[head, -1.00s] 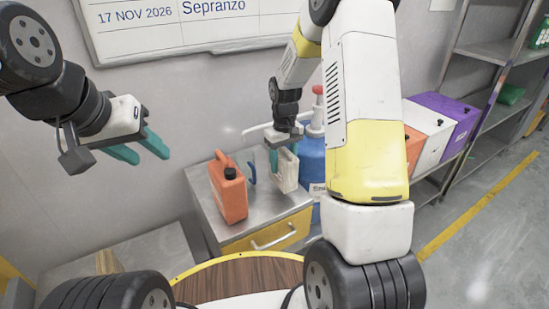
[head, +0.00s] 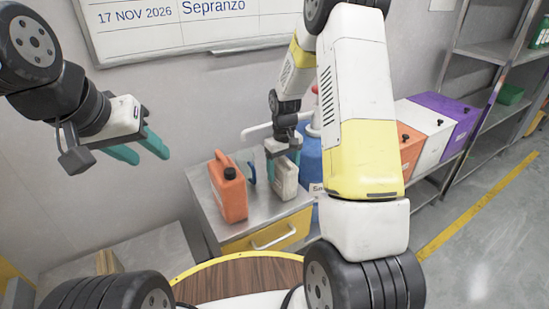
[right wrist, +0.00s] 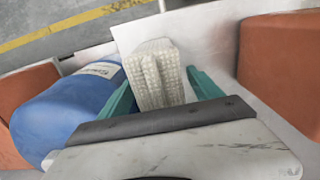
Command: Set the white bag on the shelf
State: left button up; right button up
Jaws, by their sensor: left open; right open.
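The white bag (head: 286,180) stands upright on the grey metal top of the drawer cabinet (head: 244,218), between an orange canister and a blue jug. In the right wrist view the bag (right wrist: 155,75) has a bumpy, textured surface. My right gripper (head: 281,158) is low around the bag's upper part. In the wrist view its teal fingers (right wrist: 162,88) are open, one on each side of the bag, with a gap on the right; whether the left finger touches is unclear. My left gripper (head: 145,150) is open and empty at the left, in front of the wall.
The orange canister (head: 229,190) stands left of the bag. The blue jug (head: 310,163) is close on its right, partly hidden by my arm. Orange, white (head: 430,130) and purple boxes sit farther right. Metal shelving (head: 480,125) stands at the far right.

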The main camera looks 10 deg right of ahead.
notch_tip(320, 180, up, 12)
jog(key=shift+s+r, duration=0.1)
jog(key=shift+r, duration=0.1)
jog(key=s+a+r+m+t+y, duration=0.1)
jog(key=s+r+t, duration=0.2)
jog(key=s+r, duration=0.4)
jog(key=s+a+r+m+t+y, duration=0.1)
jog(key=s+r, duration=0.7)
jog(key=s, duration=0.9)
jog(key=shift+r+m+t, duration=0.3)
jog(key=shift+m+t, duration=0.4)
jog(key=shift+t, duration=0.4)
jog(key=shift+a, duration=0.1)
